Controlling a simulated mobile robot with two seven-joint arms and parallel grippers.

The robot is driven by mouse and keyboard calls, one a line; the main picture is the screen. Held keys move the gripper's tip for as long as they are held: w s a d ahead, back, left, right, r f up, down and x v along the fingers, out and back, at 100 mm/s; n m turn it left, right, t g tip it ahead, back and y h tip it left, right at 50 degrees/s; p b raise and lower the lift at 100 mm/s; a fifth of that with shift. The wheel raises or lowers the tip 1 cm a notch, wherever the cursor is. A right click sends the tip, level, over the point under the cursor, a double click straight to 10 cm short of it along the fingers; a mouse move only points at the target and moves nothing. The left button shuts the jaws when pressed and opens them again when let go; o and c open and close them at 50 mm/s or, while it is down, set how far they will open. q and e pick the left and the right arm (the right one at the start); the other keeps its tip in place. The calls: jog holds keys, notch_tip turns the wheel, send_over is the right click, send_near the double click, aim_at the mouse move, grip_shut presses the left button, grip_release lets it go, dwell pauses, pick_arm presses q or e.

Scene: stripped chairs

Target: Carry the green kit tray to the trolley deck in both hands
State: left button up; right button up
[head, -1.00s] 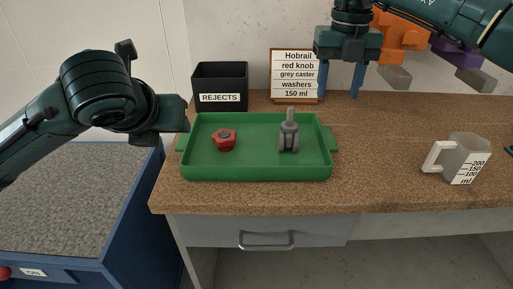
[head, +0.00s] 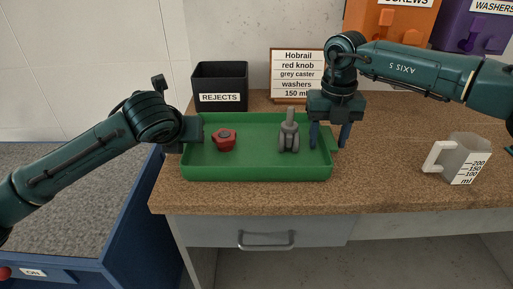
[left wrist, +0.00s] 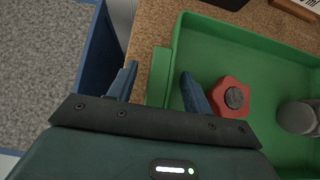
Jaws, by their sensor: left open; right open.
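The green kit tray (head: 255,172) lies flat on the brown worktop with a handle tab at each end. A red knob (head: 224,139) and a grey caster (head: 289,137) are in it. My right gripper (head: 330,144) is open and points down at the tray's right end, one finger on each side of the end wall or tab; contact is unclear. My left gripper is at the tray's left end; its fingers are hidden in the head view. In the left wrist view, the left gripper (left wrist: 160,88) is open, its fingers either side of the tray's left handle (left wrist: 158,78).
A black REJECTS bin (head: 220,85) and an order card (head: 297,75) stand behind the tray. A measuring jug (head: 460,160) stands to the right. Orange (head: 388,35) and purple (head: 472,35) bins are at the back. A blue trolley (head: 115,225) with a grey deck (head: 60,210) is at left.

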pick_arm(q)
jog(key=shift+c, duration=0.2)
pick_arm(e)
jog(key=shift+c, duration=0.2)
pick_arm(q)
grip_shut()
pick_arm(e)
grip_shut()
jog(key=shift+r, duration=0.1)
